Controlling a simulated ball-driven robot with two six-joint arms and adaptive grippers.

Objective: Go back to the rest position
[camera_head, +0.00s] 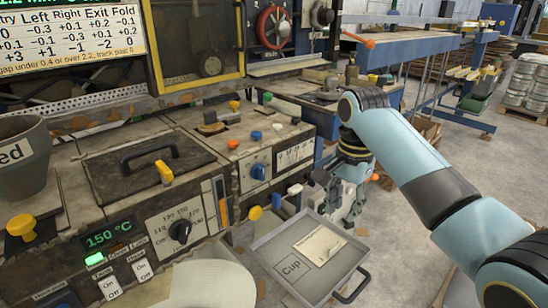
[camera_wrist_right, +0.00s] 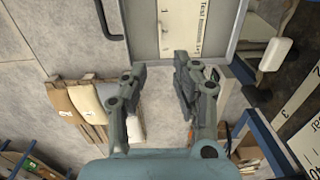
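My right gripper (camera_head: 338,212) hangs at the end of the blue-grey arm, beside the upper right edge of a grey metal tray (camera_head: 312,281). In the right wrist view its two fingers (camera_wrist_right: 160,72) stand apart with nothing between them, just outside the tray rim (camera_wrist_right: 157,59). The tray has a compartment marked "Cup" and a pale printed strip (camera_head: 320,245) lying in it. The strip also shows in the right wrist view (camera_wrist_right: 180,25). My left gripper is in neither view.
A machine with a dial (camera_head: 180,231), a black-handled lid (camera_head: 150,155) and coloured knobs fills the left. A grey pot (camera_head: 25,165) stands on it. A blue-framed table (camera_head: 410,45) is behind my right arm. Grey floor (camera_head: 400,250) lies open below the arm.

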